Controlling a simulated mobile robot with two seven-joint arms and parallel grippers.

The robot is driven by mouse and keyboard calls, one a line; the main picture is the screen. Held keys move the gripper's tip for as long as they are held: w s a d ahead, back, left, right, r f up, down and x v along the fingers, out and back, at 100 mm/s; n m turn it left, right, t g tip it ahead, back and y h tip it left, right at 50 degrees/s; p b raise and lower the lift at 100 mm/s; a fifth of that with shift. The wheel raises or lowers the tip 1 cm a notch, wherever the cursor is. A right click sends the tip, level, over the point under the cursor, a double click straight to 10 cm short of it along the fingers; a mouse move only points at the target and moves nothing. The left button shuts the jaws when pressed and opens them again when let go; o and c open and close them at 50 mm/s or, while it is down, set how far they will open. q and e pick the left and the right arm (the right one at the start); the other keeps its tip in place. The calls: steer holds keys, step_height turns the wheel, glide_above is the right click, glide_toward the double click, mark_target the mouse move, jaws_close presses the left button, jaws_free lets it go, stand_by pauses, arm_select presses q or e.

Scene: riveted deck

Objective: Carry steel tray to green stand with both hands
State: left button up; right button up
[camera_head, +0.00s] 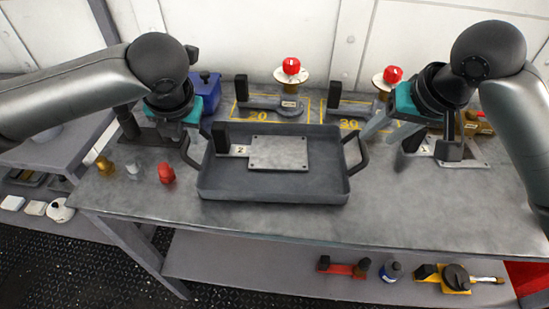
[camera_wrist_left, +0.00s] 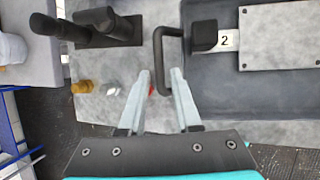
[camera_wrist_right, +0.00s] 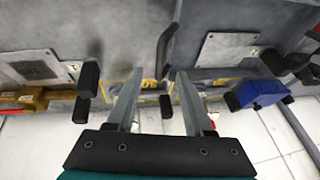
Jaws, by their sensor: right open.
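The dark steel tray (camera_head: 275,191) sits on the metal workbench, with a loop handle at each end. A grey plate (camera_head: 278,153) and a black block labelled 2 are in it. My left gripper (camera_head: 193,135) is open above the left handle (camera_head: 188,153); in the left wrist view the handle (camera_wrist_left: 158,62) lies just beyond its fingertips. My right gripper (camera_head: 374,128) is open near the right handle (camera_head: 360,157); in the right wrist view that handle (camera_wrist_right: 164,52) shows between and beyond its fingertips. Neither holds anything. No green stand is recognizable in these views.
Small brass, silver and red pieces (camera_head: 167,173) stand left of the tray. A blue box (camera_head: 207,88), red-knobbed valves (camera_head: 291,66) and yellow-marked areas are behind. Another plate (camera_head: 462,151) lies at right. The bench front (camera_head: 300,220) is clear. Tools lie on the lower shelf (camera_head: 240,255).

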mark_target(364, 146)
arm_select(q)
steer(key=x, duration=0.8)
arm_select(e)
steer(key=x, duration=0.7)
steer(key=shift+w+f, duration=0.2)
steer(key=shift+f, duration=0.15)
arm_select(q)
steer(key=shift+r, duration=0.1)
jaws_close()
arm_select(e)
steer(key=c, duration=0.6)
jaws_close()
steer(key=shift+r, duration=0.1)
